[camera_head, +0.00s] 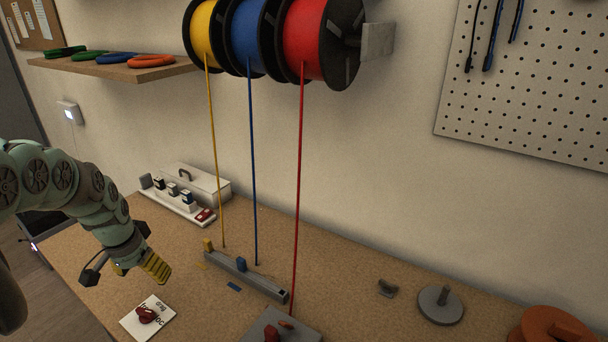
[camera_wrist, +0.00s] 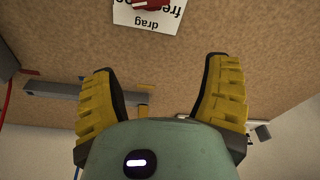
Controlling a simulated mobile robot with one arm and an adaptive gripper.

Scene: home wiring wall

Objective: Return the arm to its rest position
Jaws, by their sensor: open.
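My arm reaches in from the left in the head view, bent over the left part of the table. My gripper (camera_head: 125,268) hangs above the tabletop, near the white card (camera_head: 160,322) with a red piece (camera_head: 146,314) on it. In the wrist view my gripper (camera_wrist: 163,95) has its two yellow ridged fingers spread wide, with nothing between them. The card (camera_wrist: 165,25), printed with "drag" and partly cut off, lies on the table beyond the fingertips. No contact with anything shows.
Yellow (camera_head: 204,35), blue (camera_head: 249,38) and red (camera_head: 307,40) spools hang on the wall, their wires running down to the table. A grey bar (camera_head: 262,283), white box (camera_head: 196,184), grey disc (camera_head: 440,305) and orange spool (camera_head: 550,328) occupy the tabletop. A shelf (camera_head: 120,70) is above.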

